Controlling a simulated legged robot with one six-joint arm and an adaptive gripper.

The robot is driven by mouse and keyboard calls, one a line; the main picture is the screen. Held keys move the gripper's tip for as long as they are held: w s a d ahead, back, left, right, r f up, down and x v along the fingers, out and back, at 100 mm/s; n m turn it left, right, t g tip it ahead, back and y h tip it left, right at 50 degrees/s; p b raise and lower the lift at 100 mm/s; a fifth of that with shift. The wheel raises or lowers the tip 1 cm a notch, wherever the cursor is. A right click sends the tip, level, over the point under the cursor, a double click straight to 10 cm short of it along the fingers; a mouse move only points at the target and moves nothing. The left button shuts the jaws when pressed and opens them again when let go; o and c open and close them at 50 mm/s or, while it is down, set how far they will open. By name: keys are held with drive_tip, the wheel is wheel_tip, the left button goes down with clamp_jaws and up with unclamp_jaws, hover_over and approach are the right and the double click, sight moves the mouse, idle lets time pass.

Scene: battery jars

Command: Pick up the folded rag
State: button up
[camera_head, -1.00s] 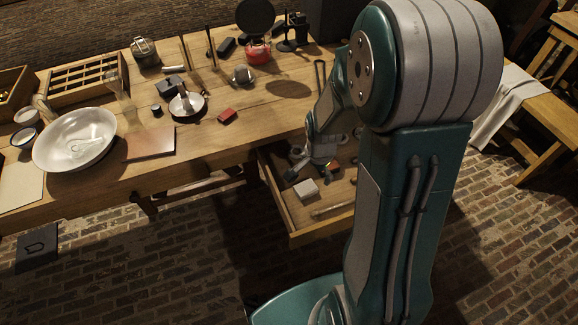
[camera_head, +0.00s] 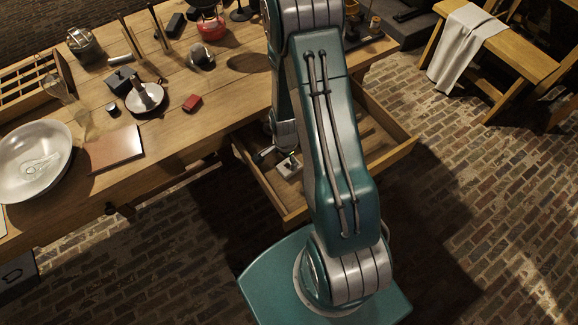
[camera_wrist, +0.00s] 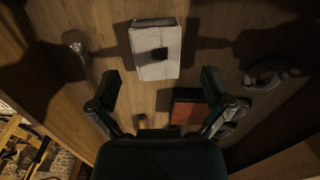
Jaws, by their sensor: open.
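The folded rag (camera_wrist: 155,62) is a pale, flat rectangle with a small dark patch on it. It lies on the wooden floor of the open drawer, near the top centre of the wrist view. In the head view the rag (camera_head: 289,170) shows as a small pale patch, partly covered by my gripper. My gripper (camera_wrist: 157,90) is open and empty. Its two fingers stand wide apart, and the rag lies beyond their tips, roughly centred between them. In the head view my gripper (camera_head: 277,156) is low over the drawer, partly hidden by my arm.
In the drawer (camera_head: 402,151), a reddish-brown box (camera_wrist: 190,112) lies near the right finger. A dark ring-shaped item (camera_wrist: 270,75) is at the right and a metal tool (camera_wrist: 80,52) at the left. The table (camera_head: 225,100) above holds a bowl (camera_head: 30,165) and several small things.

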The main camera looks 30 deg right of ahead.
sight(289, 166)
drive_tip(key=shift+d+f, duration=0.2)
drive_tip(key=shift+f, duration=0.65)
drive_tip(key=shift+d+f, duration=0.2)
drive_tip(key=shift+f, duration=0.7)
drive_tip(key=shift+d+f, duration=0.2)
drive_tip(key=shift+f, duration=0.65)
drive_tip(key=shift+s, duration=0.1)
drive_tip(key=c, duration=0.9)
